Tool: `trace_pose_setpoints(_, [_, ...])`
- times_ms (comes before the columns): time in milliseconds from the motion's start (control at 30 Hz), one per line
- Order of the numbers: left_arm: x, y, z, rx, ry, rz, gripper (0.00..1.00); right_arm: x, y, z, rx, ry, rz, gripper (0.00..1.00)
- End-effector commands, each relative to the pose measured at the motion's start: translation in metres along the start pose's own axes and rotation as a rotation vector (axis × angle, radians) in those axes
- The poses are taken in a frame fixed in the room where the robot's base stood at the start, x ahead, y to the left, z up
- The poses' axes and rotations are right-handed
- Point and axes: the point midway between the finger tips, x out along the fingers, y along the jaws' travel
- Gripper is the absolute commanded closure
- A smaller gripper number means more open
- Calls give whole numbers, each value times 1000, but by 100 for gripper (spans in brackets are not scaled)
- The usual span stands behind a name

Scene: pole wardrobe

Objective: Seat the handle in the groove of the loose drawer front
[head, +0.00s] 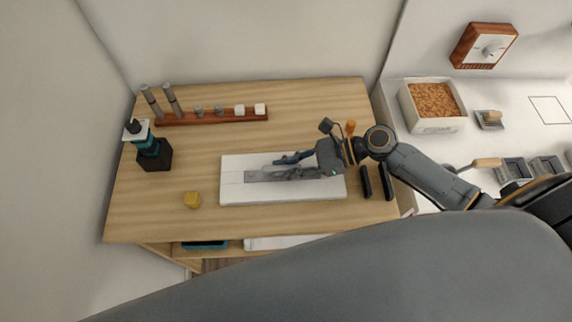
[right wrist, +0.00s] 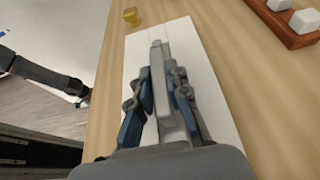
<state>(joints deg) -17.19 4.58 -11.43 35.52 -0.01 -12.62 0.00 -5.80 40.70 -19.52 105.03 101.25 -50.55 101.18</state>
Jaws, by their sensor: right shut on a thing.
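The loose drawer front is a white panel (head: 234,192) lying flat on the wooden tabletop; in the right wrist view it (right wrist: 205,75) runs away from me. The handle is a long grey bar (head: 258,177), lengthwise over the panel's middle; it also shows in the right wrist view (right wrist: 157,52). My right gripper (head: 284,168) is shut on the handle, with one finger on each side of it in the right wrist view (right wrist: 162,80). A faint groove line shows past the handle's far end. Whether the handle touches the groove is hidden. A dark arm, probably my left, shows at the wrist view's left edge, its gripper unclear.
A red-brown rack (head: 215,117) with grey cylinders and white blocks stands at the back. A yellow piece (head: 192,199) lies left of the panel. Two black bars (head: 366,182) lie at right.

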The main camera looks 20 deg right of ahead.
Motion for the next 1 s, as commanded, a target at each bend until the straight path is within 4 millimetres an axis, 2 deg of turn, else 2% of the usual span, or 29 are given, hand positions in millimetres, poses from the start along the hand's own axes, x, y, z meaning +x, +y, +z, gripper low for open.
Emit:
trace_pose_setpoints(133, [0, 0, 0, 0, 0, 0, 60, 0, 0, 0, 0, -1, 0, 100])
trace_pose_setpoints(167, [0, 0, 0, 0, 0, 0, 60, 0, 0, 0, -1, -1, 0, 78])
trace_pose_setpoints(267, [0, 0, 0, 0, 0, 0, 60, 0, 0, 0, -1, 0, 0, 57])
trace_pose_setpoints(567, [0, 0, 1, 0, 0, 0, 60, -1, 0, 0, 0, 1, 0, 57])
trace_pose_setpoints(667, [0, -1, 1, 0, -1, -1, 60, -6, 0, -1, 0, 2, 0, 57])
trace_pose_setpoints(767, [0, 0, 1, 0, 0, 0, 60, -20, 0, -1, 0, 4, -1, 57])
trace_pose_setpoints(1000, [0, 0, 0, 0, 0, 0, 60, -71, 1, -2, 2, 5, 0, 57])
